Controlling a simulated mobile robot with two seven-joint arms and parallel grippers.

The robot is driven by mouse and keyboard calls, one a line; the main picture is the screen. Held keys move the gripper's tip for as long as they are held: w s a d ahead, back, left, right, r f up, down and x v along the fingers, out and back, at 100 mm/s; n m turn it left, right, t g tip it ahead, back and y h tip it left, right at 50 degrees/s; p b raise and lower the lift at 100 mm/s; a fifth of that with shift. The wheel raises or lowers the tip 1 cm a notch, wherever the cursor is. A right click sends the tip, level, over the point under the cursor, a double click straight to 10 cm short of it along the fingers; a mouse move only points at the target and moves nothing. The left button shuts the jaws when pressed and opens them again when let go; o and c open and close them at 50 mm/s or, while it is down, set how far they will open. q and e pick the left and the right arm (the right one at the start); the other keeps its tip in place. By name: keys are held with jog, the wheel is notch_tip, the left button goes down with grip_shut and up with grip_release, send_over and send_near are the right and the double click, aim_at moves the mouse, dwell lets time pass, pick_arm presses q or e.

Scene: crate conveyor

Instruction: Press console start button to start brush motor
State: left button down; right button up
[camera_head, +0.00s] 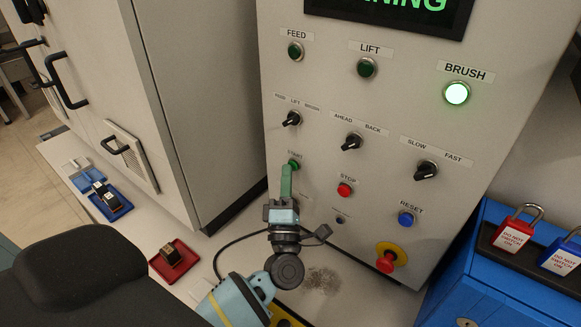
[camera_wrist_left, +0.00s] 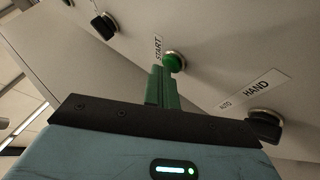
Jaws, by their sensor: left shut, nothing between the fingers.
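The grey console (camera_head: 345,225) stands in front of me with labelled buttons and knobs. The green start button (camera_head: 294,164) is at its left side. My left gripper (camera_head: 289,170) is shut and empty, its green fingers pointing up at the start button. In the left wrist view the fingertips (camera_wrist_left: 163,72) are right at the lower edge of the start button (camera_wrist_left: 174,61); whether they touch cannot be told. The BRUSH lamp (camera_head: 456,93) glows bright green. The FEED lamp (camera_head: 295,51) and LIFT lamp (camera_head: 366,67) are dark. My right gripper is not in view.
A red stop button (camera_head: 344,190), a blue reset button (camera_head: 406,219) and a red emergency knob (camera_head: 387,262) are on the console. A selector knob (camera_wrist_left: 265,125) sits below start. A red tray (camera_head: 175,262) lies left.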

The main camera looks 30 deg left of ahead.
pick_arm(q)
jog(key=shift+s, duration=0.85)
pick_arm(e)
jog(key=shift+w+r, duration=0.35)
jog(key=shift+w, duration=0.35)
pick_arm(q)
jog(key=shift+s, duration=0.1)
jog(key=s, duration=0.1)
jog(key=s+p, duration=0.1)
jog(key=s, duration=0.2)
jog(key=shift+s+a, duration=0.25)
jog(key=shift+s, duration=0.15)
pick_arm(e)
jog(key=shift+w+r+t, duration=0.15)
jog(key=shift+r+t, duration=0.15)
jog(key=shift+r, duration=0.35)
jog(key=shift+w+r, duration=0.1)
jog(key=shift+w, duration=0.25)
